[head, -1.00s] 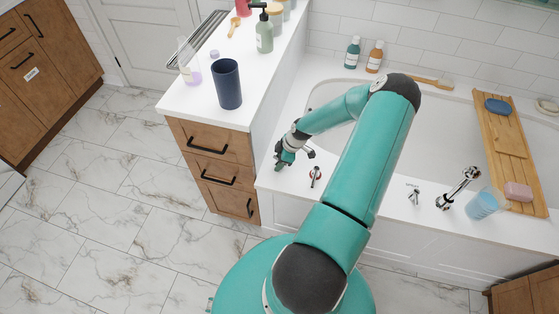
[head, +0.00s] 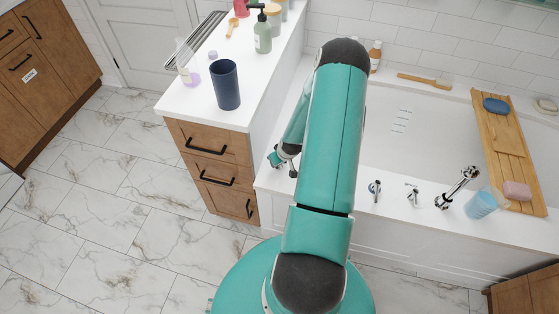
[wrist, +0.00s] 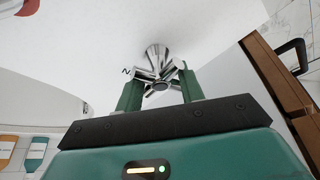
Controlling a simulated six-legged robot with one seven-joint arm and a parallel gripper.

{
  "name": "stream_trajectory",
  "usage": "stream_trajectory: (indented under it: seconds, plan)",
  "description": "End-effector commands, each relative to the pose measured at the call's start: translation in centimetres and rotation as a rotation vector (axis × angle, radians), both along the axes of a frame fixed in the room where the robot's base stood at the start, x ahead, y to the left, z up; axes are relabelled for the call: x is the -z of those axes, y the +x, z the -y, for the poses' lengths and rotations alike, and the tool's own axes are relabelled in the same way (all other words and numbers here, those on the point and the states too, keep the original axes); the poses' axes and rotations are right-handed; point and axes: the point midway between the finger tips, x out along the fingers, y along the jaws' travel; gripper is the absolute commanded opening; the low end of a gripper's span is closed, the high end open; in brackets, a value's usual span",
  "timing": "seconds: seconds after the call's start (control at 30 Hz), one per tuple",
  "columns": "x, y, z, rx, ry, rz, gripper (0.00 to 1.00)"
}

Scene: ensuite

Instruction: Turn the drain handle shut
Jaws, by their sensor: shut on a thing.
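The drain handle (wrist: 155,55) is a chrome cross-shaped knob on the white tub deck, seen large in the wrist view. My gripper (wrist: 160,89) has its two green fingers around it, one on each side, shut on its arms. A small dark mark lies on the deck just left of the handle. In the head view my gripper (head: 281,158) is at the tub's left end, beside the drawer cabinet. My own arm hides part of it there, and I cannot make out the handle clearly in that view.
A blue-marked tap handle (head: 375,190), a plain chrome handle (head: 413,196) and the spout (head: 459,187) stand further right on the deck. A blue cup (head: 481,204) and wooden bath tray (head: 500,135) are beyond. The cabinet (head: 218,165) stands close left of my gripper.

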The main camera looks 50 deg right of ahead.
Motion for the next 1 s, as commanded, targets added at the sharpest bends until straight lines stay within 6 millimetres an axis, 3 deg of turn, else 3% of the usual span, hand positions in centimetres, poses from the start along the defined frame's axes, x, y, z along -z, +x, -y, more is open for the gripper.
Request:
stream_trajectory:
  seconds: [0.13, 0.27, 0.5, 1.0]
  plan:
    - [-0.5, 0.9, 0.2, 0.128, -0.013, 0.015, 0.16]
    - [-0.5, 0.9, 0.2, 0.235, -0.012, 0.016, 0.24]
    - [-0.3, 0.6, 0.3, 0.384, -0.01, 0.013, 0.22]
    - [0.2, -0.4, 0.1, 0.479, 0.0, -0.006, 0.23]
